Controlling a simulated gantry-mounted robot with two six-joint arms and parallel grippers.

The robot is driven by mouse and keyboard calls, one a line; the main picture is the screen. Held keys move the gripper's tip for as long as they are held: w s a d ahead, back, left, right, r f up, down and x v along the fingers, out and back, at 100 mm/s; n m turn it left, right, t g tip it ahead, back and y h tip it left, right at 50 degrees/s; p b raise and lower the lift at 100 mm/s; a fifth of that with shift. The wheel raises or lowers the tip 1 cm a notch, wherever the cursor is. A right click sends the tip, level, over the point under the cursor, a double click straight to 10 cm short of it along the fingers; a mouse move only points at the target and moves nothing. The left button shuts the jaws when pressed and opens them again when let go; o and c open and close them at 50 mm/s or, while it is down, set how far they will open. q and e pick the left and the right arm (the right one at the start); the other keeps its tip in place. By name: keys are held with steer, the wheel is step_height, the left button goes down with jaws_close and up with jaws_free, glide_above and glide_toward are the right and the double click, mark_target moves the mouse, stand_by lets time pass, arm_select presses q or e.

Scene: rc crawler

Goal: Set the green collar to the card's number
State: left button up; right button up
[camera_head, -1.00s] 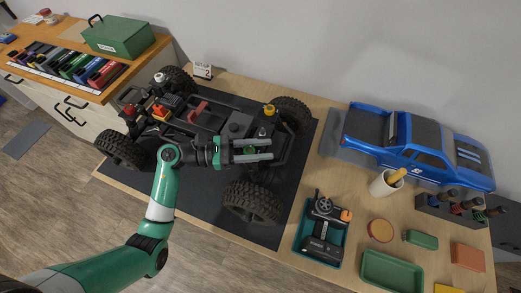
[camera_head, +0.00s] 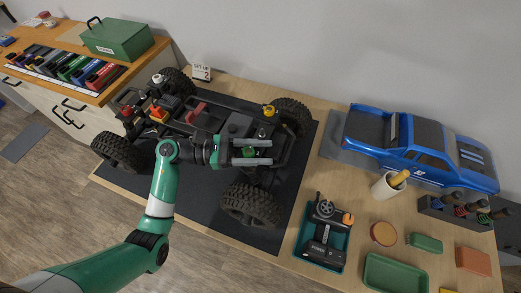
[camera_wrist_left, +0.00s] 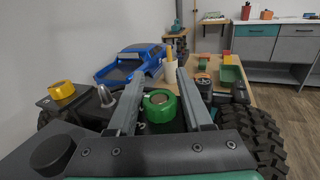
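The green collar (camera_head: 249,151) is a ring on a shock of the RC crawler chassis (camera_head: 205,120). In the left wrist view the collar (camera_wrist_left: 160,104) is a thick green ring with a brownish centre. My left gripper (camera_head: 272,152) is open, its two grey fingers passing on either side of the collar. In the wrist view the fingers (camera_wrist_left: 160,72) show a small gap to the collar. The white set-up card (camera_head: 201,73) stands behind the chassis and reads 2. Any scale marks on the collar are too small to read. My right gripper is not in view.
A yellow collar (camera_head: 269,110) and a red collar (camera_head: 128,110) sit on other corners of the chassis. Big tyres (camera_head: 250,205) flank it on a dark mat. A blue truck body (camera_head: 420,155), a transmitter in a teal tray (camera_head: 342,255) and a cup (camera_head: 385,187) stand to the right.

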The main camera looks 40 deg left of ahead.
arm_select(q)
steer(key=b+v, duration=0.2)
steer(key=v, duration=0.9)
steer(key=shift+s+a, duration=0.2)
steer(key=shift+r, duration=0.1)
